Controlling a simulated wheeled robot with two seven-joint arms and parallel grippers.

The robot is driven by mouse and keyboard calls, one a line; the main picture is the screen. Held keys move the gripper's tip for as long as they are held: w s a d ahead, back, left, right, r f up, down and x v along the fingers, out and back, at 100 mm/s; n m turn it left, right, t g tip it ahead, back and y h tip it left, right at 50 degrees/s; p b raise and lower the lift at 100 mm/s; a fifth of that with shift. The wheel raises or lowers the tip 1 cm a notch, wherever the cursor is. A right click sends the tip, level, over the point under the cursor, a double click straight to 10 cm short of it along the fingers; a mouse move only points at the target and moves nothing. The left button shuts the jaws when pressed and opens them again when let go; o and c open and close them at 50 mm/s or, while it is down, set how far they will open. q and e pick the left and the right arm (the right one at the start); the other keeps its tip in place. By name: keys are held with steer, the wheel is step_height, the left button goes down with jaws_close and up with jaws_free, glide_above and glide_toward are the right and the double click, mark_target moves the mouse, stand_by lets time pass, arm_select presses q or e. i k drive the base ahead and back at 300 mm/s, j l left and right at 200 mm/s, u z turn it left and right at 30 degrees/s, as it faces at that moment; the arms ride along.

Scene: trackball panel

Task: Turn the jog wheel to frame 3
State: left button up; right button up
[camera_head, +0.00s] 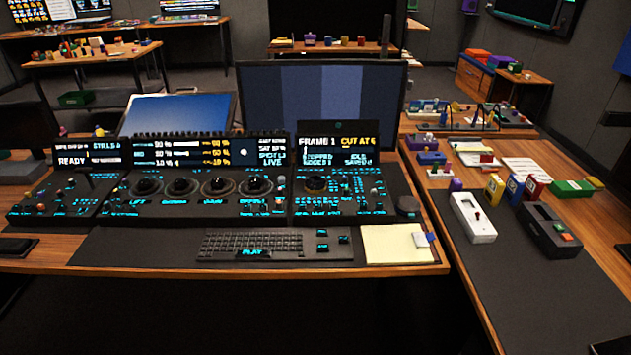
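Neither of my grippers shows in the head view.
Left of that panel is a panel with several trackballs (220,185). A keyboard (250,245) and a yellow notepad (390,245) lie in front. The right side table holds a white device (473,217), a black device (548,230) and coloured boxes. A large monitor (320,95) stands behind.

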mark_target(314, 184)
steer(key=i+l+u, duration=0.2)
steer(key=u, duration=0.15)
steer(key=i+l+u, duration=0.5)
steer(key=u, duration=0.2)
